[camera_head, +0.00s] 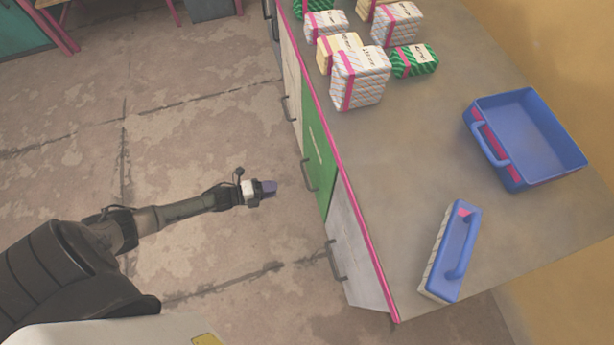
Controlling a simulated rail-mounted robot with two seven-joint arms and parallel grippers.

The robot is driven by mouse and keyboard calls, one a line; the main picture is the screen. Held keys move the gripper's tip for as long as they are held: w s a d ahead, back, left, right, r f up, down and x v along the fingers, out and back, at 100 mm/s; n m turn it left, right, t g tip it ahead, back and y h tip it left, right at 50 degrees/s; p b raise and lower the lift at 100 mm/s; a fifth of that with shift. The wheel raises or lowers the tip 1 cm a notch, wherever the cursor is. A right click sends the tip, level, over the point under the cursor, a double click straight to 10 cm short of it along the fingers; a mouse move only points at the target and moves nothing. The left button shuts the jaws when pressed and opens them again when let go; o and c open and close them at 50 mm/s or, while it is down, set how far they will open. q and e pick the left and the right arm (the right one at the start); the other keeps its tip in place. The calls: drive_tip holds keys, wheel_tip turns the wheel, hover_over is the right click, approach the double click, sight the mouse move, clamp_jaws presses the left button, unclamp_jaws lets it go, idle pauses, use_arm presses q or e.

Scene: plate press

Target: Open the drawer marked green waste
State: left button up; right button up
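The green drawer front (318,145) is in the side of the counter, between a cream front and a grey front. It looks closed. Small marks on it are too small to read. Its dark bar handle (308,176) stands out toward the left. My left gripper (268,188) is a short way left of this handle, apart from it, over the floor. It points right toward the green front. Its fingers are too small to tell whether they are open or shut. My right gripper is not in view.
A grey front (358,258) with a handle and a cream front (291,75) flank the green one. The counter top (420,140) holds several wrapped boxes (359,78), a blue tray (525,175) and a blue-handled block (450,252).

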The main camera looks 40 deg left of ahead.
sight(307, 182)
use_arm(q)
drive_tip(key=shift+m, duration=0.3)
drive_tip(key=shift+f+b+x, duration=0.2)
drive_tip(key=shift+b+x, duration=1.35)
drive_tip(key=shift+x, duration=1.85)
drive_tip(key=shift+f+b+x, duration=0.2)
drive_tip(key=shift+b+x, duration=1.35)
drive_tip(key=shift+x, duration=1.85)
drive_tip(key=shift+a, duration=0.15)
drive_tip(key=c, duration=0.3)
clamp_jaws()
